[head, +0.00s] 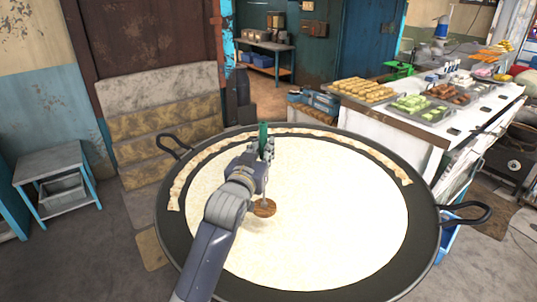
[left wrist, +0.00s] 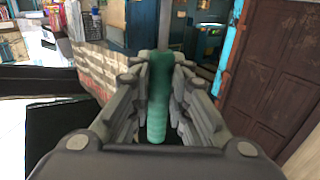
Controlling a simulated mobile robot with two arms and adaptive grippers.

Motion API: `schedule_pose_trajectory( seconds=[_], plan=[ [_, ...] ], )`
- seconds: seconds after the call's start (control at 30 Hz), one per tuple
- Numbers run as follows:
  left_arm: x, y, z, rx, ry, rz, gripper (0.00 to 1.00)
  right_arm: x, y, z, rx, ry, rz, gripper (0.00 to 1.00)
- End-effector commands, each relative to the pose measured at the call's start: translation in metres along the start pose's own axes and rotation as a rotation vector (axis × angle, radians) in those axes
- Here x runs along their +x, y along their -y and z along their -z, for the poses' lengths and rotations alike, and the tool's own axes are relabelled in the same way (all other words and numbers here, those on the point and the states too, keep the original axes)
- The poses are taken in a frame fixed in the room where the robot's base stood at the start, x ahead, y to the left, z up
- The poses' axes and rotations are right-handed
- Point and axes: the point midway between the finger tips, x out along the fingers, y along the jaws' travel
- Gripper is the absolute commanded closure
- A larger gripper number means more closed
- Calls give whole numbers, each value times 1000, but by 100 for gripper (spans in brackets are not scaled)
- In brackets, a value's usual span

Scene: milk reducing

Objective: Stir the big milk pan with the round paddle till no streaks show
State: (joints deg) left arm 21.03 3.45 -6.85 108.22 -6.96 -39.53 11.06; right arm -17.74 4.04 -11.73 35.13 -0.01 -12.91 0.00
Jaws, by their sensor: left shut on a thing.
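The big milk pan (head: 330,230) is a wide dark pan of cream-coloured milk with two loop handles. A paler crust band (head: 300,131) runs along its far inner rim. My left gripper (head: 265,152) is over the pan, left of its middle, shut on the green handle of the round paddle (head: 264,207). The paddle's brown disc sits at the milk surface below the gripper. In the left wrist view the green handle (left wrist: 158,95) stands between the two fingers. I make out no clear streaks in the milk. My right gripper is not in view.
A white counter (head: 430,128) with trays of sweets stands right of the pan. A small grey side table (head: 55,175) stands at the left. Stone steps (head: 150,120) lie behind the pan. The pan's right handle (head: 470,213) sticks out.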

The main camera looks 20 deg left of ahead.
Motion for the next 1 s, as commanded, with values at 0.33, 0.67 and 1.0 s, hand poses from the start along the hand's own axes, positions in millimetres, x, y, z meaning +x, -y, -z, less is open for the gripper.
schedule_pose_trajectory(
  seconds=[0.33, 0.67, 1.0],
  plan=[
    [0, 0, -15, 0, -4, 0, 100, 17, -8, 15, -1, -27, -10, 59],
    [0, 0, -43, 0, -3, 0, 100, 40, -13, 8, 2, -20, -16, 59],
    [0, 0, -78, -1, -2, 0, 100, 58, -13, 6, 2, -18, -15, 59]
  ],
)
